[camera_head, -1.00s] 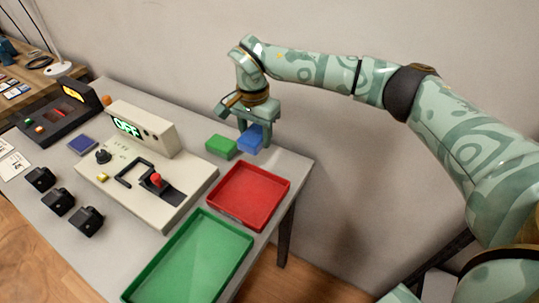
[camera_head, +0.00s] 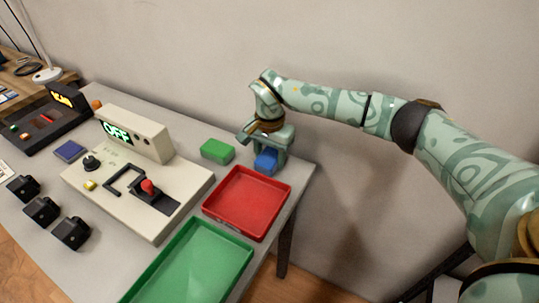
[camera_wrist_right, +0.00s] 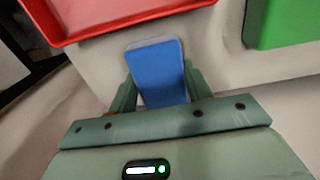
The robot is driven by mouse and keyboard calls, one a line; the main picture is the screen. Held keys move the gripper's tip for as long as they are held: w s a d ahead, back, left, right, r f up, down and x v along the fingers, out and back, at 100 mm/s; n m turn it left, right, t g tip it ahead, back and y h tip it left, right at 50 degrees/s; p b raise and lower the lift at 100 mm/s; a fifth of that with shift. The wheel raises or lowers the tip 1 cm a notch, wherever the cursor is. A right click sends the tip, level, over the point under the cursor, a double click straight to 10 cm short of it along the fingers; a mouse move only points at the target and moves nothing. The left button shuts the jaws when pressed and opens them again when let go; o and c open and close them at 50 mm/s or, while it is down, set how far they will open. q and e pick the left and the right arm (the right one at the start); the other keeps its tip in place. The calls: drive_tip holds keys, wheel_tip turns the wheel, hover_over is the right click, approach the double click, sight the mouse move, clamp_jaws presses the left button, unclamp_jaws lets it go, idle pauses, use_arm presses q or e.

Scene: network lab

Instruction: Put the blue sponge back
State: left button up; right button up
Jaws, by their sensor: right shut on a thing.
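The blue sponge (camera_head: 265,162) is between the fingers of my right gripper (camera_head: 267,152), just behind the red tray (camera_head: 209,211). The right gripper is shut on it. In the wrist view the blue sponge (camera_wrist_right: 158,72) shows between both fingers, its far end clear of them. I cannot tell whether its underside touches the table. A green sponge (camera_head: 217,151) lies on the table to the left of the gripper, apart from it. My left gripper is not in view.
A green tray (camera_head: 142,292) lies in front of the red tray. A beige console (camera_head: 140,190) with an OFF display and red-knobbed lever stands to the left. Several black blocks sit at the front left. The table's right edge (camera_head: 308,172) is close to the gripper.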

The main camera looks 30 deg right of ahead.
sight(270, 155)
drive_tip(key=o, duration=0.9)
drive_tip(key=shift+f, duration=0.1)
use_arm(q)
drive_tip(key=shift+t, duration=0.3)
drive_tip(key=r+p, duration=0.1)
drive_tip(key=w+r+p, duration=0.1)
drive_tip(key=p, duration=0.1)
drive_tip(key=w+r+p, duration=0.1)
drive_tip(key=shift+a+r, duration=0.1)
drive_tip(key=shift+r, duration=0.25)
use_arm(e)
wheel_tip(270, 155, up, 12)
drive_tip(key=shift+r, duration=0.15)
